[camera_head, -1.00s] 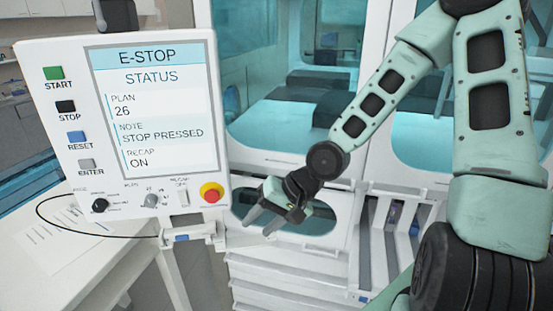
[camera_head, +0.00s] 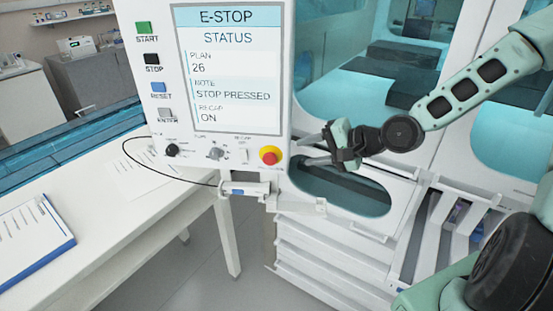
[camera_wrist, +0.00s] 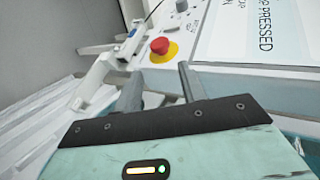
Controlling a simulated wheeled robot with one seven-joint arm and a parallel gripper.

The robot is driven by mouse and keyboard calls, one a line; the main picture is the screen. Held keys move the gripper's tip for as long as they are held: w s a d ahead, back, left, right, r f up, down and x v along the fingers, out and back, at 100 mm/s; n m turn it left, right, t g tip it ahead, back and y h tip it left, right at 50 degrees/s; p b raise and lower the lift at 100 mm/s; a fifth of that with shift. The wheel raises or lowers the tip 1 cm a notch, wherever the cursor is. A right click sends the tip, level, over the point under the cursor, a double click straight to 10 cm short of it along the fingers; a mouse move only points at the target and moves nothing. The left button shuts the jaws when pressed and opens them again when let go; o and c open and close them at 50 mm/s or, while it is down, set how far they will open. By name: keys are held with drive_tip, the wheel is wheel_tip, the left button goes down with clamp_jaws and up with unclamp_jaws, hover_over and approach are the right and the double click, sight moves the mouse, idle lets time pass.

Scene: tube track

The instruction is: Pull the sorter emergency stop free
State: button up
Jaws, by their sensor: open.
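The red emergency stop button (camera_head: 269,154) with its yellow collar sits at the lower right of the white control panel (camera_head: 305,60). The panel's screen (camera_head: 228,70) reads "E-STOP STATUS", "STOP PRESSED". My gripper (camera_head: 312,152) is just right of the button in the head view, open and empty. In the wrist view the button (camera_wrist: 160,46) lies ahead of my gripper (camera_wrist: 158,88), roughly between the lines of its two fingers. A gap shows between the fingertips and the button; they do not appear to touch it.
Coloured buttons, such as the green START (camera_head: 144,28), line the panel's left side. Knobs (camera_head: 172,150) and a switch sit along its bottom. A handle-like bracket (camera_head: 245,189) with a black cable is below. A white table (camera_head: 120,215) stands left; a glazed machine stands behind.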

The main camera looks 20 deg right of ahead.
sight(274, 159)
drive_tip(key=p+x, duration=0.1)
drive_tip(key=x, duration=1)
drive_tip(key=shift+w+a+f+p, duration=0.15)
drive_tip(key=shift+a+p, duration=0.1)
drive_tip(key=shift+p, duration=0.15)
drive_tip(key=c, duration=0.7)
drive_tip(key=shift+s+a, duration=0.15)
drive_tip(key=shift+s, duration=0.1)
drive_tip(key=o, duration=1.1)
